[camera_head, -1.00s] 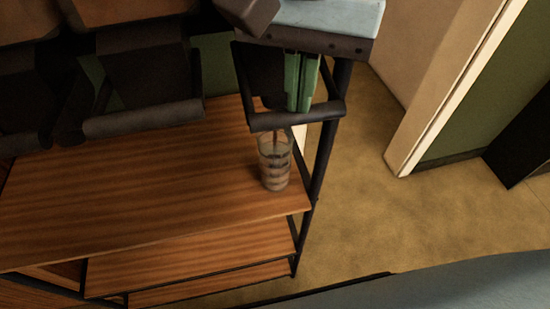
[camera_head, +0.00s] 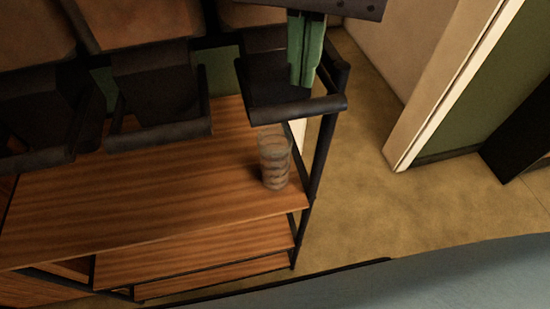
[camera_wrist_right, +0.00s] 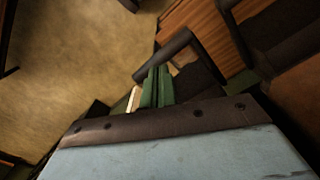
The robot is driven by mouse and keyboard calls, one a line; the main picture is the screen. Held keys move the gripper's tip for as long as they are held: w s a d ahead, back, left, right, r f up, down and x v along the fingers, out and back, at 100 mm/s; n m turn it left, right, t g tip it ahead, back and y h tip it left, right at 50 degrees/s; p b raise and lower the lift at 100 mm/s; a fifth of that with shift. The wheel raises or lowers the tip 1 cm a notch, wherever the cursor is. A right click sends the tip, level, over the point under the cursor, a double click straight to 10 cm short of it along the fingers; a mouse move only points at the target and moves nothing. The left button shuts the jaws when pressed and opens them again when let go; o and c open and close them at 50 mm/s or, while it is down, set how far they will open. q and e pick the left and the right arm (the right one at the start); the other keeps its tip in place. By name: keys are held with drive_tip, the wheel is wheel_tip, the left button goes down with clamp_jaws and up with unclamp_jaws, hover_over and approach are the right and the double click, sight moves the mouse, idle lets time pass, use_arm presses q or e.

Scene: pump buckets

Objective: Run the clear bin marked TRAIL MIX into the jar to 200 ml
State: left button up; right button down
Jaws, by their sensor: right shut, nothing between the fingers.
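A clear jar (camera_head: 274,162) with darker bands stands upright on the wooden shelf near its right end, below the rightmost dark chute (camera_head: 297,108). Any contents or marks on the jar are too blurred to read. Several bins (camera_head: 135,22) with dark chutes line the top left; no TRAIL MIX label is legible. My right gripper (camera_head: 303,82) has green fingers, shut and empty, just behind the rightmost chute's front bar. Whether it touches the chute cannot be told. The fingers (camera_wrist_right: 158,72) also show beside that bar in the right wrist view. My left gripper is out of view.
The wooden shelf (camera_head: 130,205) is clear left of the jar. A black post (camera_head: 322,160) stands at its right end, close to the jar and chute. Lower shelves show beneath. Open floor (camera_head: 400,220) and a pale door frame (camera_head: 455,85) lie to the right.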

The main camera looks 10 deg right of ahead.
wheel_tip(320, 180, up, 5)
drive_tip(key=p, duration=0.3)
idle(0.4)
